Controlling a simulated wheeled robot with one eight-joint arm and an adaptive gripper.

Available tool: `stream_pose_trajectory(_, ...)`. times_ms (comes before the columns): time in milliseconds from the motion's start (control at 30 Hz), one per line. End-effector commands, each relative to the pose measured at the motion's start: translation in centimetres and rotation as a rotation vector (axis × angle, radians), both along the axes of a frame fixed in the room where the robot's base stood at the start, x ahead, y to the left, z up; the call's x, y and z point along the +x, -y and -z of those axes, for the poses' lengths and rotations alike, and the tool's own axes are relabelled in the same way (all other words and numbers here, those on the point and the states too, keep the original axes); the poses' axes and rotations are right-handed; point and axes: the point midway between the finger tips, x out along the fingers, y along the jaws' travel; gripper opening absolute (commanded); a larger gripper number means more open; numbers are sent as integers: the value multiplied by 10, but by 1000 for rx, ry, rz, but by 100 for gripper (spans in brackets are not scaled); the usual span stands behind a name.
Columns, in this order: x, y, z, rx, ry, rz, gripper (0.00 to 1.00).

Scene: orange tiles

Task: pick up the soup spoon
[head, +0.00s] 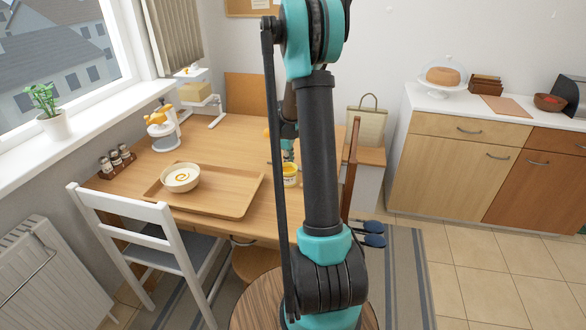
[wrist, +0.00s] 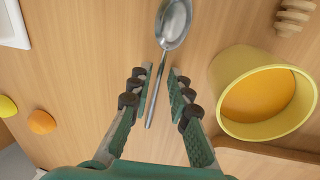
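The silver soup spoon (wrist: 174,24) lies on the wooden table in the wrist view, its bowl at the top and its thin handle pointing down. My gripper (wrist: 160,75) is open above the table. The handle runs between its two fingers, with a gap to each side; I cannot tell how far below the fingertips it lies. In the head view, I cannot make out the spoon, and my arm hides most of my gripper.
A yellow cup (wrist: 228,92) with orange contents stands close right of my gripper. A honey dipper (wrist: 293,16) lies at the upper right. A wooden tray (head: 226,207) holds a bowl (head: 180,178). A white chair (head: 145,235) stands at the table's front.

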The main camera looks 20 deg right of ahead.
Motion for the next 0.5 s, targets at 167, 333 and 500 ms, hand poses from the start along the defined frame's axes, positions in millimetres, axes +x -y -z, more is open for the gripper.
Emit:
stream_pose_trajectory(167, 1, 0, 4, 0, 0, 0, 18)
stream_pose_trajectory(333, 0, 0, 3, 0, 0, 0, 11)
stream_pose_trajectory(500, 0, 0, 3, 0, 0, 0, 0)
